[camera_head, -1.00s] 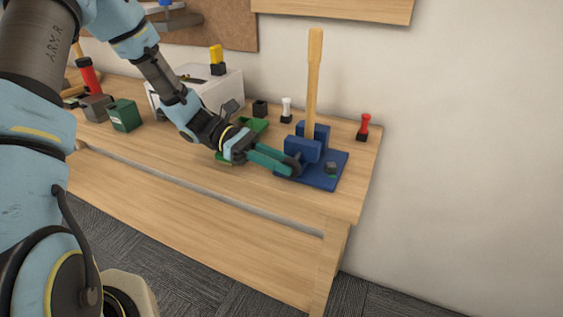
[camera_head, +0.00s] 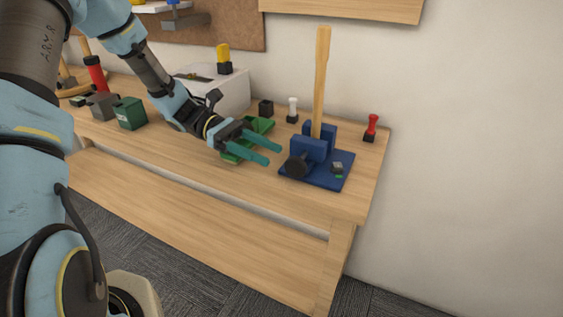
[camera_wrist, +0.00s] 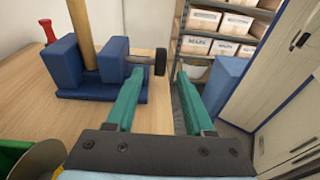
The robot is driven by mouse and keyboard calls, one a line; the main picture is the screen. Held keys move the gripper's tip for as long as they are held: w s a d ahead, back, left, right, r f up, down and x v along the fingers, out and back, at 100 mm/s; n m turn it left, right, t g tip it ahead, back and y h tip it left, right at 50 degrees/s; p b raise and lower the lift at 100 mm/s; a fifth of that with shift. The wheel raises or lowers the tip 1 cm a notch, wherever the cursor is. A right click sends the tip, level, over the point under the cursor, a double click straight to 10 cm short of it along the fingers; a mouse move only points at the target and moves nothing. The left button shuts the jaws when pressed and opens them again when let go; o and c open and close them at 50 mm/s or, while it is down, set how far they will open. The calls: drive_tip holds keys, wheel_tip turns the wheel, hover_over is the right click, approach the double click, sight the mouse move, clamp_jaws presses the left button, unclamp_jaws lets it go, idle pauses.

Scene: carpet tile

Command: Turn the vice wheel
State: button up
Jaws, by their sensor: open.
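The blue vice (camera_head: 309,149) stands on a blue base plate (camera_head: 325,180) near the right end of the workbench. A wooden handle (camera_head: 321,80) stands upright between its jaws. The dark vice wheel (camera_head: 297,165) is on the near left side of the vice; in the wrist view it shows as a black disc (camera_wrist: 161,62) on a short shaft. My gripper (camera_head: 274,154) is open and empty, left of the vice and apart from the wheel. In the wrist view my gripper's teal fingers (camera_wrist: 161,80) point toward the wheel, which lies beyond the fingertips.
A green tray (camera_head: 238,153) is under and beside my gripper. A green box (camera_head: 130,113) is at left. The bench front is clear.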

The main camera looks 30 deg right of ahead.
drive_tip(key=v, duration=0.5)
drive_tip(key=shift+b, duration=0.35)
idle(1.1)
drive_tip(key=w+a+m+t+y, duration=0.1)
drive_tip(key=a+m+t+y, duration=0.2)
drive_tip(key=a+t, duration=0.4)
drive_tip(key=w+a+r+m+t+y+p, duration=0.1)
drive_tip(key=a+m+t+y, duration=0.3)
drive_tip(key=a, duration=1.7)
drive_tip(key=t+y, duration=0.1)
drive_tip(key=t, duration=0.3)
drive_tip(key=shift+a+r+m+p, duration=0.2)
drive_tip(key=shift+a+m+p, duration=0.1)
